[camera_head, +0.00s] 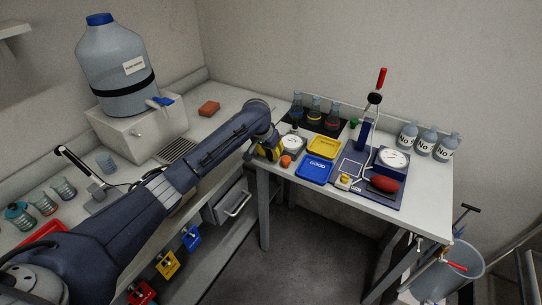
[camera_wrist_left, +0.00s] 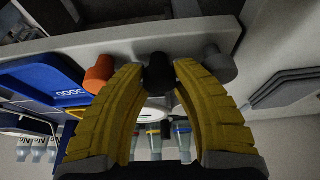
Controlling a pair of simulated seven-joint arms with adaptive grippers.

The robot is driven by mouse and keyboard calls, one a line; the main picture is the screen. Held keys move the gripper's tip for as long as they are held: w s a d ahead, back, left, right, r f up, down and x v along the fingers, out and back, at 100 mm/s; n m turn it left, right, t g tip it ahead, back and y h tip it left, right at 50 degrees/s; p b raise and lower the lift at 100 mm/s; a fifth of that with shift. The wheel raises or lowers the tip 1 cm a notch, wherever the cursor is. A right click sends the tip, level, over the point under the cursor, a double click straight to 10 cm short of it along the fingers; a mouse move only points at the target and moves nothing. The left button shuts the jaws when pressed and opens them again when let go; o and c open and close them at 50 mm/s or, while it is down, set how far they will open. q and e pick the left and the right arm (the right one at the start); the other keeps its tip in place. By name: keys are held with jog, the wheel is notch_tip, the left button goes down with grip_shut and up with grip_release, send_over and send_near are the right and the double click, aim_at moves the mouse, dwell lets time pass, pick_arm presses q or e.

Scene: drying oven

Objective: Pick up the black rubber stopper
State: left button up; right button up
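The black rubber stopper (camera_wrist_left: 158,73) stands between the two yellow fingertips of my left gripper (camera_wrist_left: 158,68) in the left wrist view. The fingers are open on either side of it; I cannot tell whether one touches it. An orange stopper (camera_wrist_left: 100,73) is just left of the fingers and a grey stopper (camera_wrist_left: 219,63) just right. In the head view my left gripper (camera_head: 267,151) is at the left edge of the white table, beside the orange stopper (camera_head: 286,160). The black stopper cannot be made out there. My right gripper is not in view.
A blue tray (camera_head: 316,171) and a yellow tray (camera_head: 324,147) lie right of the gripper. A white round scale (camera_head: 293,143) and several flasks (camera_head: 315,107) stand behind it. A drawer unit (camera_head: 229,203) is below left.

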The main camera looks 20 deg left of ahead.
aim_at(271, 151)
pick_arm(q)
jog(key=c, duration=0.4)
jog(key=shift+o, duration=0.2)
jog(key=shift+r, duration=0.1)
jog(key=shift+r, duration=0.15)
grip_shut()
notch_tip(271, 151, up, 23)
dwell(0.7)
